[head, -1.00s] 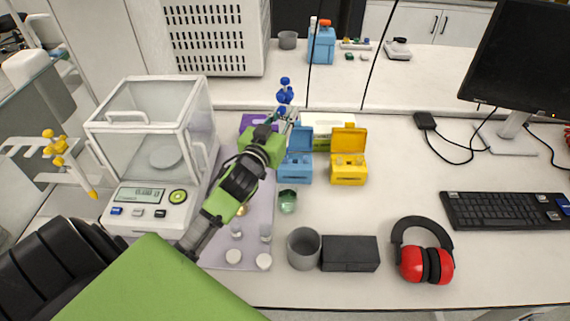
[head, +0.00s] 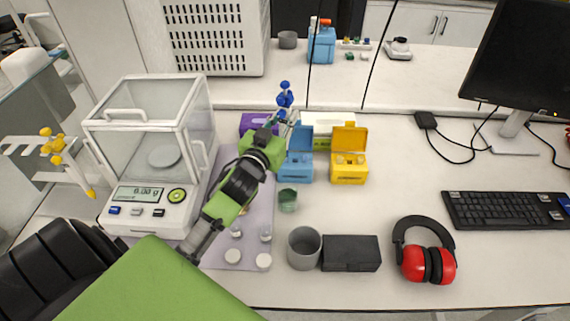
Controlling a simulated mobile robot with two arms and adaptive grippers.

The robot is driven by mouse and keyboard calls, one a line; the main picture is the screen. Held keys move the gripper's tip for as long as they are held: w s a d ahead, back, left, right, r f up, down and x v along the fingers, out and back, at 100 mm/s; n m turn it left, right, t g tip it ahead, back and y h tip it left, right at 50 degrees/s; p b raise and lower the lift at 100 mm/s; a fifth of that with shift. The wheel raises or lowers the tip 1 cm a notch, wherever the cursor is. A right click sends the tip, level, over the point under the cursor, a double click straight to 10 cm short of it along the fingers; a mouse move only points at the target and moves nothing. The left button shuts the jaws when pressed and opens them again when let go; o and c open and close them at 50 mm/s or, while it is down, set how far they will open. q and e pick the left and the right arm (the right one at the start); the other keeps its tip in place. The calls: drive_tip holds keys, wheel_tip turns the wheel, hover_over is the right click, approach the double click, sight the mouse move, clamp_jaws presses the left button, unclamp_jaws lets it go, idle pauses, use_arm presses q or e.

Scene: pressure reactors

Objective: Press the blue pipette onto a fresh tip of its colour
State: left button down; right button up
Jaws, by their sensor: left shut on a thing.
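The blue pipette (head: 286,96) stands upright at the far end of my left arm, its blue top showing above the gripper. My left gripper (head: 285,119) is shut on it, behind and above the open blue tip box (head: 297,167). The pipette's lower end is hidden behind the gripper and the box lid, so I cannot tell whether it touches a tip. The blue box has its lid raised. My right gripper is not in view.
An open yellow tip box (head: 348,168) stands right of the blue one; a purple box (head: 256,122) is behind my arm. A yellow pipette (head: 56,146) hangs on a rack at left. The balance (head: 150,160), green cup (head: 288,200) and grey cup (head: 304,247) stand nearby.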

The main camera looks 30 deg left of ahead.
sight(285, 88)
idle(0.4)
use_arm(q)
wheel_tip(285, 88, up, 9)
drive_tip(key=p, duration=0.8)
drive_tip(key=shift+f, duration=0.3)
